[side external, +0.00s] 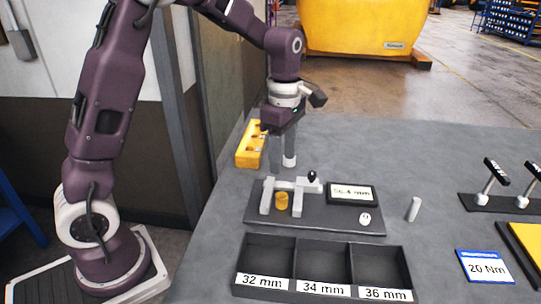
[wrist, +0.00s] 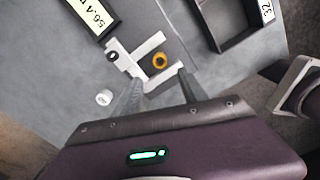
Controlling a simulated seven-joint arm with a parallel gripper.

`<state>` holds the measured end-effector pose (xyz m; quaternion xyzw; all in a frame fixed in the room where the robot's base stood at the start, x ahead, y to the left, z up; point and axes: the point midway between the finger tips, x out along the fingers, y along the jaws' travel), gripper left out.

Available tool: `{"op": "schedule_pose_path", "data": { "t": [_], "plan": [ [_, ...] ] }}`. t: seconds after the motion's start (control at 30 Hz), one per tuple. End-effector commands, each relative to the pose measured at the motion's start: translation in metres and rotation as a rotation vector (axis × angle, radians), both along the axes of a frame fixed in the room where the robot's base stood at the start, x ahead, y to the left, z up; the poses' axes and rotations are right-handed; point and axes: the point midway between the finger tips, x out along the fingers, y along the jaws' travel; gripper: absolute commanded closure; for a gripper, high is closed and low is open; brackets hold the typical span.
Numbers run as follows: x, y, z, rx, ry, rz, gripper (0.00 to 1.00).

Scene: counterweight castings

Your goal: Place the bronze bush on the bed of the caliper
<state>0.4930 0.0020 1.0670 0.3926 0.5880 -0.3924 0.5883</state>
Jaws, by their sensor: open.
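The bronze bush (side external: 281,201) stands upright within the light grey caliper (side external: 301,185), between its two arms. In the wrist view the bush (wrist: 160,60) shows as a ring with a dark hole, apart from both arms of the caliper (wrist: 151,45). I cannot tell whether it touches them. My gripper (side external: 282,166) points down, open and empty, above and behind the caliper in the side view. In the wrist view its fingertips (wrist: 160,77) lie on either side of the line to the bush. Nothing is between the fingers.
The caliper's dark base plate (side external: 320,222) carries a display (side external: 352,193) reading about 56.4 mm and a white button (side external: 365,219). In front is a tray (side external: 322,266) marked 32, 34 and 36 mm, its compartments empty. A yellow block (side external: 250,146) stands behind; a grey pin (side external: 413,209) is at right.

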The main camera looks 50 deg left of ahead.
Motion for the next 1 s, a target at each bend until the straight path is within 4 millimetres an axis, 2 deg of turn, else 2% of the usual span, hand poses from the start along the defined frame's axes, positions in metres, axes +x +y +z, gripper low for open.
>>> {"op": "schedule_pose_path", "data": {
  "t": [0.13,0.23,0.3,0.37,0.4,0.5,0.6,0.73,1.0],
  "plan": [
    [-0.004,-0.002,0.008,-0.002,-0.013,-0.04,0.5],
    [-0.029,-0.011,0.04,-0.004,-0.079,-0.263,0.5],
    [-0.063,-0.021,0.069,0.016,-0.152,-0.534,0.5],
    [-0.098,-0.03,0.089,0.058,-0.215,-0.801,0.5],
    [-0.122,-0.034,0.098,0.102,-0.255,-0.981,0.5],
    [-0.176,-0.043,0.106,0.238,-0.319,-1.396,0.5],
    [-0.214,-0.047,0.1,0.373,-0.334,-1.701,0.5],
    [-0.234,-0.049,0.092,0.471,-0.325,-1.892,0.5],
    [-0.236,-0.049,0.091,0.483,-0.32,-1.923,0.5]
  ]
}}
